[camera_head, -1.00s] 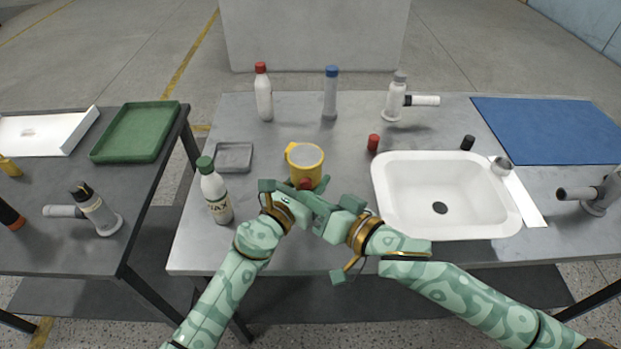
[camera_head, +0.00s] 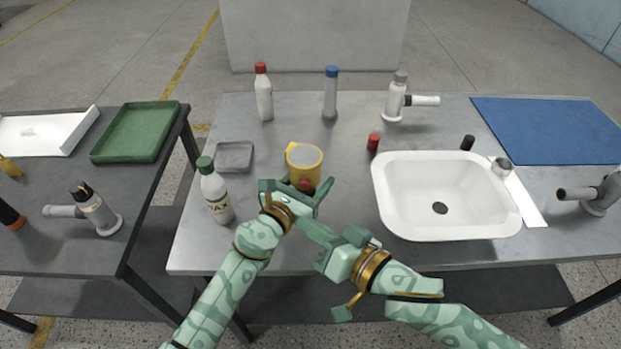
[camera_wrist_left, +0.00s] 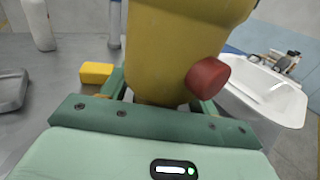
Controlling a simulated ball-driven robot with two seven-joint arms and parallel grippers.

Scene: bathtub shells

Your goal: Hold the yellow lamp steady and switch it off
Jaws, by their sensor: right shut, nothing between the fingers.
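The yellow lamp (camera_head: 301,174) stands upright on the grey table, left of the sink, with a pale round top. A red knob (camera_head: 306,185) sticks out of its near side. In the left wrist view the lamp (camera_wrist_left: 180,50) fills the space between my fingers, and the red knob (camera_wrist_left: 208,77) shows at its right. My left gripper (camera_head: 297,190) is closed around the lamp's lower body, one finger on each side. My right gripper (camera_head: 308,229) is shut and empty, nearer to me than the lamp and apart from the knob.
A green-capped bottle (camera_head: 215,193) and a small grey tray (camera_head: 234,157) stand left of the lamp. A white sink (camera_head: 440,236) lies to the right. A red cylinder (camera_head: 373,142), a red-capped bottle (camera_head: 264,97) and a blue-capped bottle (camera_head: 330,97) stand behind.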

